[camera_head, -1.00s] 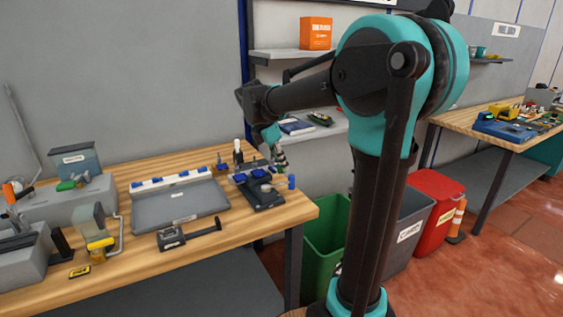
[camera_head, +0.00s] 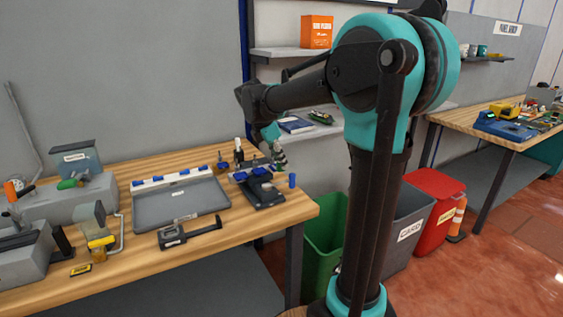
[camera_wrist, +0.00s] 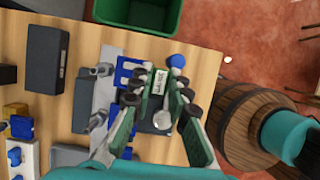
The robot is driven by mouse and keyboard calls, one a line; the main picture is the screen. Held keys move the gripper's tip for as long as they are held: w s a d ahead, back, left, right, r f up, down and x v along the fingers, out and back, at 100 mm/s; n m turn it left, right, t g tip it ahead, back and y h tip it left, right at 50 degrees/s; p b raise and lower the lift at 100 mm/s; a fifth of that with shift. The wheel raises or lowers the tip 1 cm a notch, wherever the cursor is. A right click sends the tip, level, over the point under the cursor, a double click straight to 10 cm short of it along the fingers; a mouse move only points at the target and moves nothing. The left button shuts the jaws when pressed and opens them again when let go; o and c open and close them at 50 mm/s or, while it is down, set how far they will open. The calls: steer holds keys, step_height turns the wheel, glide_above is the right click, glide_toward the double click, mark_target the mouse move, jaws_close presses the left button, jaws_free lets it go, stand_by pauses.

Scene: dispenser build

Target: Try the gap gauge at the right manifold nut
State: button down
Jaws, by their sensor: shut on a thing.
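My gripper (camera_wrist: 160,92) has green-padded fingers and is shut on a small piece with a white lettered label (camera_wrist: 167,84), which I take to be the gap gauge. In the head view my gripper (camera_head: 279,158) is above the back of a dark fixture (camera_head: 262,196) with blue parts, at the table's right end. In the wrist view the fingers cover much of that fixture, and a round pale disc (camera_wrist: 162,120) shows between them. I cannot make out the right manifold nut, nor whether the gauge touches anything.
A blue cylinder (camera_head: 292,181) stands right of the fixture. A green bin (camera_head: 325,240) stands below the table's right edge. A barrel (camera_wrist: 245,120) shows in the wrist view.

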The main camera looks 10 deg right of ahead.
steer(key=shift+w+a, duration=0.15)
steer(key=shift+w, duration=0.2)
steer(key=shift+s, duration=0.15)
steer(key=shift+s+d+r, duration=0.1)
steer(key=shift+s+r, duration=0.15)
steer(key=shift+r, duration=0.6)
steer(key=shift+s+d+r, duration=0.1)
steer(key=shift+s+r, duration=0.15)
steer(key=shift+r, duration=0.55)
steer(key=shift+s+d+r, duration=0.1)
steer(key=shift+s+r, duration=0.15)
steer(key=shift+r, duration=0.6)
